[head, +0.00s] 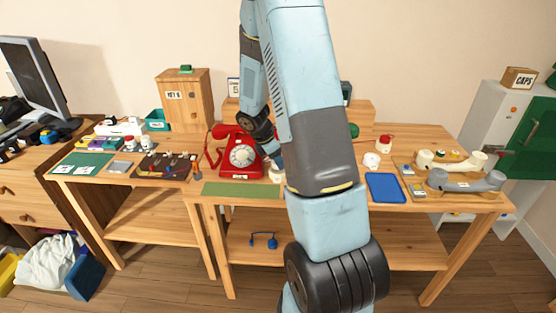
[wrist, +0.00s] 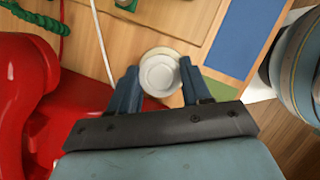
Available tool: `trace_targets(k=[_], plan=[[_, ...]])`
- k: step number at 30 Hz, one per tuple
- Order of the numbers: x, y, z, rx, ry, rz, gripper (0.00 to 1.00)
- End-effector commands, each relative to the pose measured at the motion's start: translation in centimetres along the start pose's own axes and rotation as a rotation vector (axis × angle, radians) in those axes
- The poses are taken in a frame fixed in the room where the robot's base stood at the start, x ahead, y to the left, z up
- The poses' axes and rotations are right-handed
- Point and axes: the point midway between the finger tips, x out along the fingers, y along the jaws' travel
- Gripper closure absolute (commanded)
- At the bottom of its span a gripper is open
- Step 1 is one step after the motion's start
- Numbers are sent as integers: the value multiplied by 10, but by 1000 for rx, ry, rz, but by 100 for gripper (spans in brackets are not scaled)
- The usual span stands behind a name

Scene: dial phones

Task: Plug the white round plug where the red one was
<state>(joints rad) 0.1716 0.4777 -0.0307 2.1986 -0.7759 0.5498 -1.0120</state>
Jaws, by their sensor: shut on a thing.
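My gripper (wrist: 159,82) is shut on a white round plug (wrist: 160,73), with one blue finger at each side of it in the wrist view. In the head view my arm hides most of the gripper, and a white round piece (head: 277,173) shows just below it. The red dial phone (head: 238,152) stands close to the left of the gripper; its red body (wrist: 25,95) fills the left of the wrist view. A red-topped round piece (head: 384,142) and another white round piece (head: 371,160) sit right of my arm. I cannot make out a socket.
A white cable (wrist: 102,42) and a green coiled cord (wrist: 35,15) lie near the gripper. A green mat (head: 240,189) lies at the table's front.

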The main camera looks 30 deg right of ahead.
Motion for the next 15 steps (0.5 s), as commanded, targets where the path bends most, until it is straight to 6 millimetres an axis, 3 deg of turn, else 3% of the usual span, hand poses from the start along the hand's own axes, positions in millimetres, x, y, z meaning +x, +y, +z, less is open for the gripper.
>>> trace_targets(k=[15], plan=[[10,0,-4,-1,0,0,76]])
